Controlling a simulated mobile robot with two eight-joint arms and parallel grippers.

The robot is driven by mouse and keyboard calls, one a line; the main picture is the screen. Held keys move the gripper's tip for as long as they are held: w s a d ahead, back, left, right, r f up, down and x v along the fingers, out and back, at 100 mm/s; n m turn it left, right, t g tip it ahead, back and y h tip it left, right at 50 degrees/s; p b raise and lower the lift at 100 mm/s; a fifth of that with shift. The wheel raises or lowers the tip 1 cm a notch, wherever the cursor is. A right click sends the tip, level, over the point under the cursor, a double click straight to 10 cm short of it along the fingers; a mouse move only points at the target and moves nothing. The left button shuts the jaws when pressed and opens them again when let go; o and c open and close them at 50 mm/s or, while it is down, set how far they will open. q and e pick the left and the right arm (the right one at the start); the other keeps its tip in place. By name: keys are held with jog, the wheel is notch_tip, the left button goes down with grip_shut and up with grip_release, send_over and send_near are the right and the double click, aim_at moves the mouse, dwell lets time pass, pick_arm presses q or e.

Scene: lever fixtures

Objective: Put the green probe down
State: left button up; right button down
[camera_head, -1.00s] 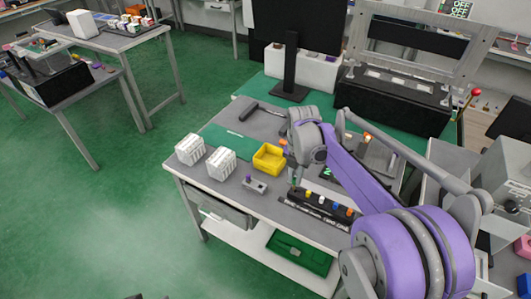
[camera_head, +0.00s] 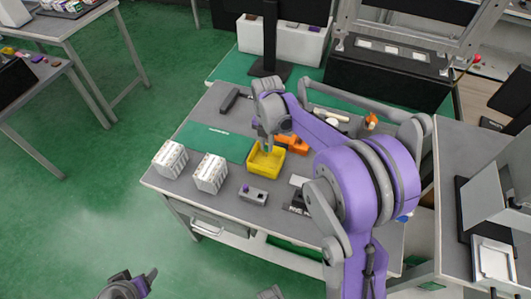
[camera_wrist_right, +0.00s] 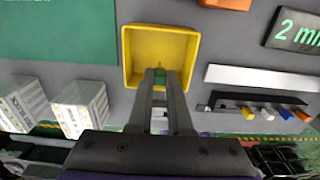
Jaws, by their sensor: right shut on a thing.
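My right gripper (camera_wrist_right: 160,74) is shut on the green probe (camera_wrist_right: 159,80), which shows as a small green piece between the fingertips in the right wrist view. In the head view, the right gripper (camera_head: 267,145) is over the yellow bin (camera_head: 252,171), and the probe is hard to make out. The wrist view looks into the open bin (camera_wrist_right: 128,60) behind the fingertips. Whether the probe touches the bin cannot be told. A dark grey part that looks like my left gripper (camera_head: 128,286) shows at the bottom left, away from the table; its jaws are unclear.
Two white ribbed blocks (camera_head: 170,160) stand left of the bin. A grey box with a purple knob (camera_head: 252,195) is in front. A black rack with coloured probes (camera_wrist_right: 265,112) lies to the right. An orange item (camera_head: 293,143) is beside the bin.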

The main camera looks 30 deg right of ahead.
jog(key=shift+w+f, duration=0.1)
jog(key=shift+f, duration=2.3)
jog(key=shift+f, duration=0.15)
jog(key=c, duration=0.8)
grip_release()
jog(key=shift+c, duration=0.2)
